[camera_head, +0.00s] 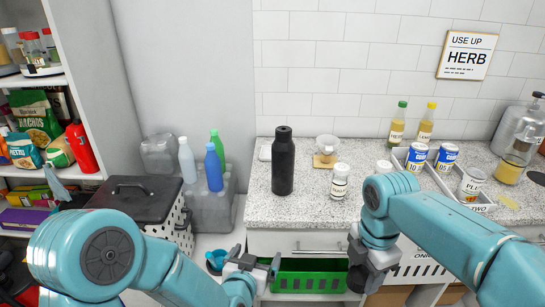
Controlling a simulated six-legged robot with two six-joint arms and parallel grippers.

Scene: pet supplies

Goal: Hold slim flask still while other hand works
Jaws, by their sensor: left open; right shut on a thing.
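A tall black flask (283,163) stands upright on the speckled counter, near its left end. No gripper touches it. My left gripper (266,266) is open in front of the counter, below the flask and before the green crate. My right gripper (358,280) is low in front of the counter, to the right of the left gripper. It is shut on a dark object, mostly hidden by the gripper itself; I cannot tell what it is.
A white-capped jar (340,181) and a small glass cup (326,150) stand right of the flask. A tray (478,205) with cans is further right. A green crate (310,275) sits below the counter. A dark-lidded bin (135,196) and blue bottle (213,168) are at left.

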